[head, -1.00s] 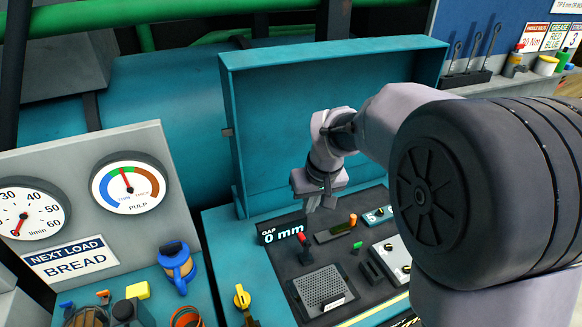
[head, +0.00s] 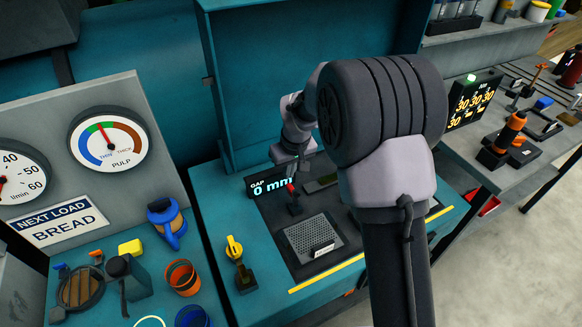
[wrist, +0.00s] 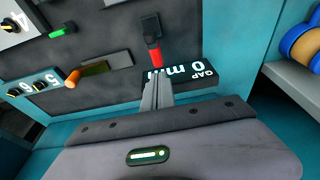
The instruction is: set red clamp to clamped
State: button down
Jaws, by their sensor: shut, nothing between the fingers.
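The red clamp is a small lever with a red handle (head: 291,187) on a black base (head: 294,208), on the dark panel in front of the "GAP 0 mm" display (head: 268,187). In the wrist view the red handle (wrist: 154,56) points toward my fingers, with its black base (wrist: 151,27) beyond. My gripper (head: 295,178) is just above and behind the handle. In the wrist view its fingers (wrist: 157,76) are shut together and empty, with tips at the end of the red handle. I cannot tell whether they touch it.
A perforated plate (head: 313,238) lies in front of the clamp. A yellow lever (head: 235,250) stands at the panel's left. An orange-tipped lever (wrist: 72,79) and a green one (wrist: 63,31) are left in the wrist view. The raised teal lid (head: 300,80) stands behind.

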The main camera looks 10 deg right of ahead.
aim_at(293, 190)
jog(key=shift+x, duration=1.2)
jog(key=shift+s+d+r+b, duration=0.1)
jog(key=shift+s+d+b, duration=0.15)
jog(key=shift+s, duration=0.35)
jog(key=shift+s+d+r+b, duration=0.15)
jog(key=shift+s+b, duration=0.1)
jog(key=shift+s, duration=0.4)
jog(key=shift+s+d+b, duration=0.2)
jog(key=shift+s+b, duration=0.05)
jog(key=shift+s, duration=0.35)
jog(key=shift+d+f, duration=0.1)
